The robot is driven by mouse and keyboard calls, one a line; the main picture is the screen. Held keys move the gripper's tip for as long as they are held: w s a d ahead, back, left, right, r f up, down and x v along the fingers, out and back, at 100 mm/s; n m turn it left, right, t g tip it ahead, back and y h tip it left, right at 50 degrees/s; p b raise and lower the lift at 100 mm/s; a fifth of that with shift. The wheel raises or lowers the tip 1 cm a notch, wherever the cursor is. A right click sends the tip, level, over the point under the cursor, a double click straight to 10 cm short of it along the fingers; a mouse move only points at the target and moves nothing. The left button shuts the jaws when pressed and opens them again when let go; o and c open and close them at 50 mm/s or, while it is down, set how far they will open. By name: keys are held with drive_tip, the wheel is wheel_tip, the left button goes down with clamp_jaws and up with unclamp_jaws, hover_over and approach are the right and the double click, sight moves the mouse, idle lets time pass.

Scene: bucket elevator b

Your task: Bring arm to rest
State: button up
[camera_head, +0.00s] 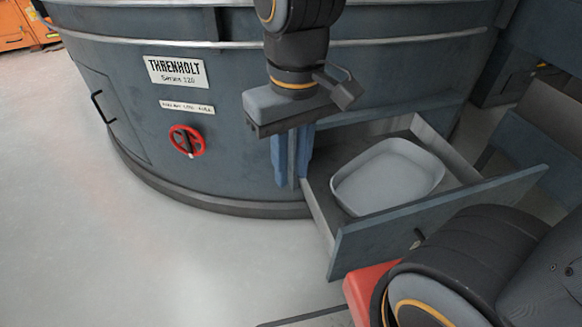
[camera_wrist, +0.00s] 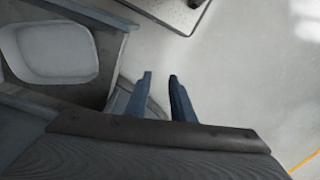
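My gripper (camera_head: 292,184) hangs down in front of the round grey machine (camera_head: 235,95), just left of an open drawer. Its two blue fingers show a gap between them in the wrist view (camera_wrist: 161,76), with nothing held there. The drawer (camera_head: 440,222) is pulled out from the machine's base. A pale grey tray (camera_head: 388,175) lies inside it and looks empty. The tray also shows at the upper left of the wrist view (camera_wrist: 55,50).
A red handwheel (camera_head: 187,141) and a dark door handle (camera_head: 102,107) stick out from the machine's side. The pale floor (camera_head: 130,260) at the left and front is clear. An orange object (camera_head: 20,25) stands far off at the upper left.

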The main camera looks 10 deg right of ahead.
drive_tip(key=shift+s+a+r, duration=0.15)
drive_tip(key=shift+s+r, duration=0.05)
drive_tip(key=shift+s, duration=0.6)
idle(0.6)
drive_tip(key=d+r+m+p, duration=0.3)
drive_tip(key=d+r+p, duration=0.8)
drive_tip(key=p, duration=1)
wheel_tip(320, 180, up, 2)
drive_tip(key=shift+s+r+m+p, duration=0.15)
drive_tip(key=shift+r+m+p, duration=0.1)
drive_tip(key=shift+m+p, duration=0.15)
drive_tip(key=shift+d, duration=0.15)
